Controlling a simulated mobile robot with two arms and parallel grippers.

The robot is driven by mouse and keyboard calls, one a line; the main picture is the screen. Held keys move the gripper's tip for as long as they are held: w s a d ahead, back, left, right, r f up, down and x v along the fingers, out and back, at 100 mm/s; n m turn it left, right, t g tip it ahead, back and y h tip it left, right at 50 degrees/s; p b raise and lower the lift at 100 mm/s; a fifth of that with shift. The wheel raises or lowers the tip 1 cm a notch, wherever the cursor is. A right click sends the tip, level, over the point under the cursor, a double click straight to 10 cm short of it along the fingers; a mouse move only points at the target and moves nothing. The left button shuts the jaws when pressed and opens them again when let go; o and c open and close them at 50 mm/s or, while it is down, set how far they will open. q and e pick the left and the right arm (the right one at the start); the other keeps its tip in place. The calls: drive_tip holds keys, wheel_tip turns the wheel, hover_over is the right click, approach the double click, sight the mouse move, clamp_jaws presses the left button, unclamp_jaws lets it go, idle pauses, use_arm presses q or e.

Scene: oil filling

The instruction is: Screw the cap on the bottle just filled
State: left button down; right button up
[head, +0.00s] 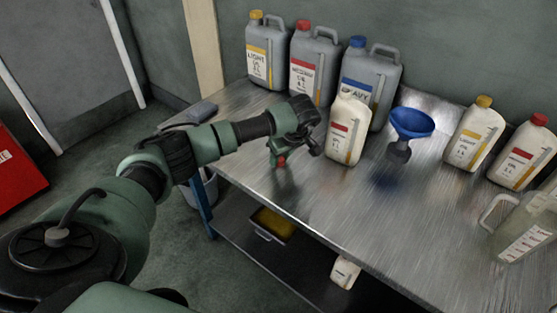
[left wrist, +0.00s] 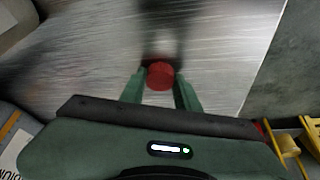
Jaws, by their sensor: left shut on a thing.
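My left gripper (head: 281,157) points down over the left part of the metal bench and is shut on a small red cap (head: 281,162). In the left wrist view the red cap (left wrist: 160,75) sits between the two green fingertips (left wrist: 160,88). I cannot tell whether the cap touches the bench. A white bottle with a red label (head: 343,128) stands upright to the right of the gripper, and no cap shows on its neck. Two other white bottles, one with a yellow cap (head: 470,135) and one with a red cap (head: 525,155), stand at the right. My right gripper is not in view.
Grey canisters with yellow (head: 267,55), red (head: 312,65) and blue (head: 367,85) caps line the back of the bench (head: 400,220). A blue funnel (head: 411,123) stands right of the uncapped bottle. A clear jug (head: 525,230) is at the right. The bench's front middle is clear.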

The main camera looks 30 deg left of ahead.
sight(280, 161)
use_arm(q)
drive_tip(key=shift+r, duration=0.1)
wheel_tip(280, 161, up, 20)
drive_tip(key=b, duration=0.2)
idle(0.3)
